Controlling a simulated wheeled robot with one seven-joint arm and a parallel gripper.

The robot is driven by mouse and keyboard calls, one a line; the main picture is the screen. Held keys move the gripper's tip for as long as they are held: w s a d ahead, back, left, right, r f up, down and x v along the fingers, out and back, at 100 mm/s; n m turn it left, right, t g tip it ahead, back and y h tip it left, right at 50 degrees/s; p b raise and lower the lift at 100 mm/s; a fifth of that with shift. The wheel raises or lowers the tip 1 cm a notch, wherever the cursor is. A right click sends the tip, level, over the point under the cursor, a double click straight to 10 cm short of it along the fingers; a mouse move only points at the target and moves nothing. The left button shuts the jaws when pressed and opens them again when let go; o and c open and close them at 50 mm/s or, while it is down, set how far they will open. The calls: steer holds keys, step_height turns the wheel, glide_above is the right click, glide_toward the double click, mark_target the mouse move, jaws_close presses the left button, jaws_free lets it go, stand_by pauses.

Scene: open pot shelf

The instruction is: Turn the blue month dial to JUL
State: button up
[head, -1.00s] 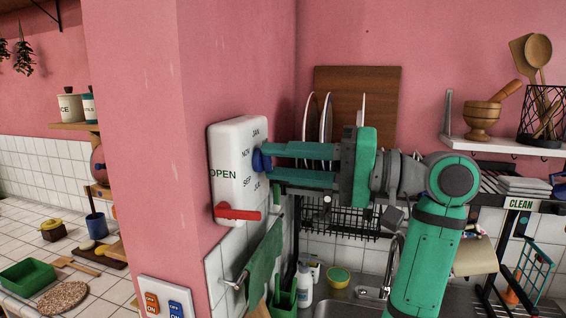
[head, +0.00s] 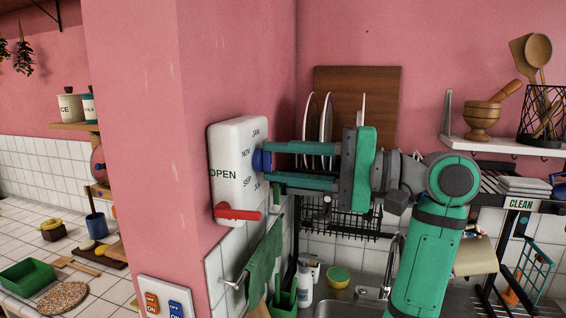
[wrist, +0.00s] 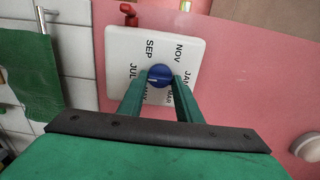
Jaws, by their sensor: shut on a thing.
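The blue month dial (head: 258,160) sits on the face of a white wall box (head: 226,190). My gripper (head: 268,161) reaches it from the right and is shut on it, one finger above and one below. In the wrist view the dial (wrist: 158,71) is between both fingertips. A white mark on the dial points left in that view, roughly toward the JUL side; its exact alignment is hard to tell. JUL (wrist: 133,71) is left of the dial, SEP and NOV beyond it, JAN and MAR to the right. The near label is partly hidden by a finger.
A red lever (head: 238,214) sticks out at the box's lower edge, near OPEN lettering. A green towel (head: 264,258) hangs on a rail below. A dish rack (head: 340,222) with plates stands behind my gripper. Red and blue switches are on the wall below.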

steer(key=o, duration=1)
steer(key=shift+o, duration=0.2)
steer(key=shift+d, duration=0.1)
steer(key=v, duration=1)
steer(key=shift+d, duration=0.25)
steer(key=shift+s, duration=0.1)
